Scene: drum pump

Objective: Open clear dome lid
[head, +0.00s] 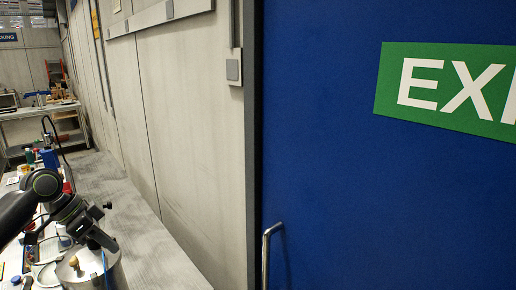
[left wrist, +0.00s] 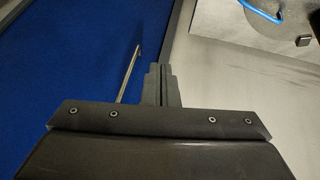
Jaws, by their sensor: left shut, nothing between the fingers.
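I cannot make out a clear dome lid in either view. My left gripper (left wrist: 160,84) is shut and empty in the left wrist view, its two grey fingers together. They show in front of the blue door and its edge, with nothing held. In the head view my left arm comes in from the left and bends down over the crowded bench; its fingertips are hard to tell there. A silver cylindrical vessel (head: 107,274) with a brass-coloured knob (head: 73,262) stands just below that arm. My right gripper is not in view.
A large blue door (head: 390,190) with a metal handle (head: 266,250) and a green sign (head: 450,88) fills the right. A pale panel wall (head: 175,110) runs along the middle. A blue curved tube (left wrist: 262,12) shows at the upper right of the wrist view.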

